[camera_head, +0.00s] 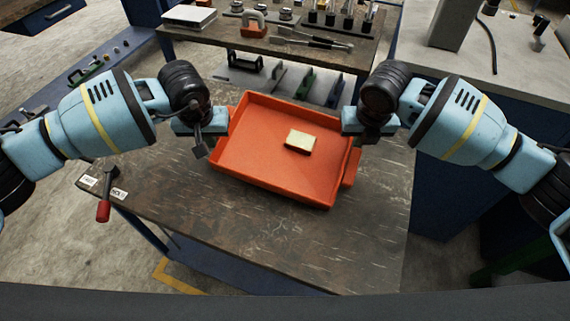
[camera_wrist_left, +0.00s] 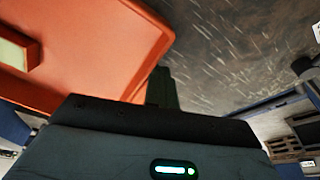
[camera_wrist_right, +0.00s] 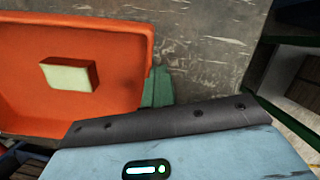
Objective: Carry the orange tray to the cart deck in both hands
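The orange tray (camera_head: 265,175) is a shallow open box over the near table top, slightly turned. A small cream-topped block (camera_head: 301,141) lies inside it. An orange side handle (camera_head: 351,168) shows at its right wall. My left gripper (camera_head: 212,132) is at the tray's left side, and my right gripper (camera_head: 352,130) is at its right side. In the left wrist view a green finger (camera_wrist_left: 162,88) is beside the tray's rim; in the right wrist view a green finger (camera_wrist_right: 157,88) is likewise beside the rim. The other fingertips are hidden, so the grip is unclear.
The worn table top (camera_head: 290,240) is clear in front of the tray. Behind it stands a bench (camera_head: 230,35) with tools and metal parts. A grey counter (camera_head: 500,60) is at the right. A red-handled lever (camera_head: 103,209) hangs at the table's left edge.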

